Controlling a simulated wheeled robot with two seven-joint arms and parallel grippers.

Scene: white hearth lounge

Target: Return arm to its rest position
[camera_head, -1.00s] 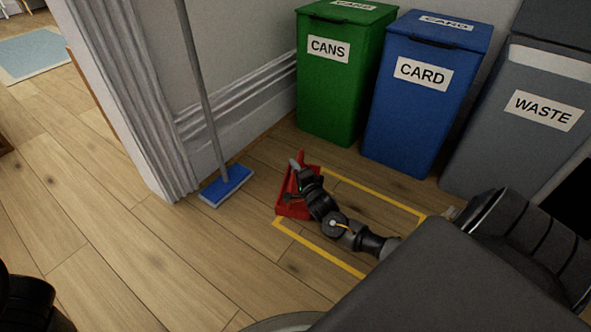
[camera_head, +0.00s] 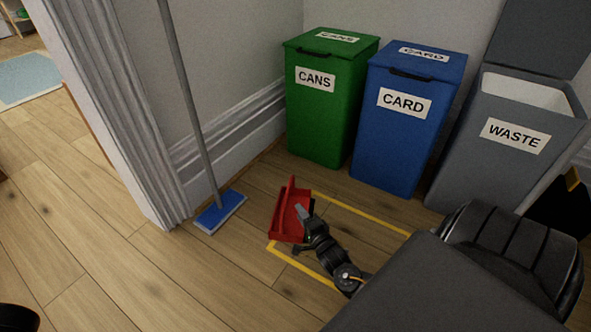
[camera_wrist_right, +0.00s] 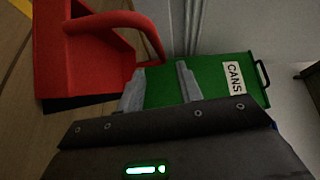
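My right gripper (camera_head: 304,228) is at the near right side of a red dustpan (camera_head: 286,226) on the floor and overlaps it in the head view. In the right wrist view my right gripper (camera_wrist_right: 160,78) has its two grey fingers apart, with nothing between them but the green bin behind. The red dustpan (camera_wrist_right: 75,60) is to the left there, its curved handle close to the left fingertip; I cannot tell whether they touch. My left gripper is out of view.
A yellow floor outline (camera_head: 375,216) runs around the dustpan's area. Behind stand a green CANS bin (camera_head: 325,120), a blue CARD bin (camera_head: 400,150) and a grey WASTE bin (camera_head: 490,165) with its lid up. A blue-headed mop (camera_head: 220,212) leans by the wall corner.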

